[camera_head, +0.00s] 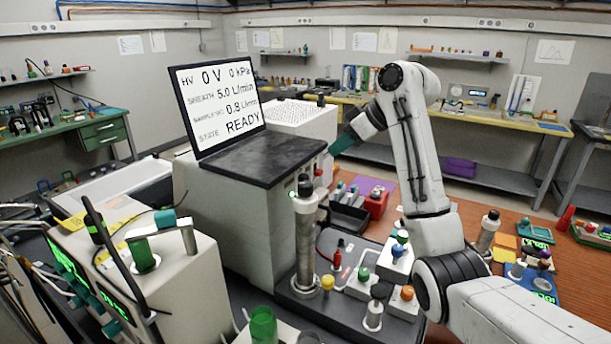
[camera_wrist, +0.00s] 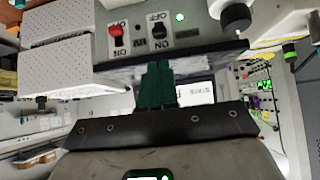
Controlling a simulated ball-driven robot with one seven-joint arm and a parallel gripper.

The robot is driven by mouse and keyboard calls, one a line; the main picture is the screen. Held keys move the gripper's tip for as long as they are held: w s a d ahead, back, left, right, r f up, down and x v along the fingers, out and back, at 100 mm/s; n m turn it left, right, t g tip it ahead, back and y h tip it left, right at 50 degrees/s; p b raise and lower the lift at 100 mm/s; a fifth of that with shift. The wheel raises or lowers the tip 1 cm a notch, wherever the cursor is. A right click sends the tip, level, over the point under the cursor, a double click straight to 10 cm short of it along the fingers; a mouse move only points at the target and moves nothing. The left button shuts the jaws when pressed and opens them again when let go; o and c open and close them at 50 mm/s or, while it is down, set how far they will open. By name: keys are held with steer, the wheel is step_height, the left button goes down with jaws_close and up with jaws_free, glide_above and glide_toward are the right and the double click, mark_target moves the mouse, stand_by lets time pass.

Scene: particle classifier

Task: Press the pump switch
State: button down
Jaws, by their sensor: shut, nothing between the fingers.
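In the wrist view, two rocker switches with ON and OFF marks sit on the front panel of a grey instrument. One is red (camera_wrist: 116,36) and one is black (camera_wrist: 158,32). The lettering is upside down and small, so I cannot tell which is the pump switch. A green light (camera_wrist: 180,17) glows beside the black one. My gripper (camera_wrist: 157,70) is shut and empty, its dark green fingers pointing at the panel below the black switch in the picture. I cannot tell whether they touch anything. In the head view my gripper (camera_head: 341,146) is beside the instrument's right side.
The instrument's screen (camera_head: 217,107) reads 0 V, 0 kPa and READY. Its black top ledge (camera_head: 262,158) lies close to my gripper. A metal column (camera_head: 306,240) and several coloured-capped fittings stand on the bench below my arm. A black knob (camera_wrist: 235,17) sits right of the switches.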

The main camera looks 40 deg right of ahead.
stand_by(0.3)
steer(key=p, duration=0.2)
glide_toward(302, 175)
steer(key=x, duration=0.5)
steer(key=shift+w+f, duration=0.3)
step_height(302, 175, down, 3)
steer(key=shift+b, duration=0.3)
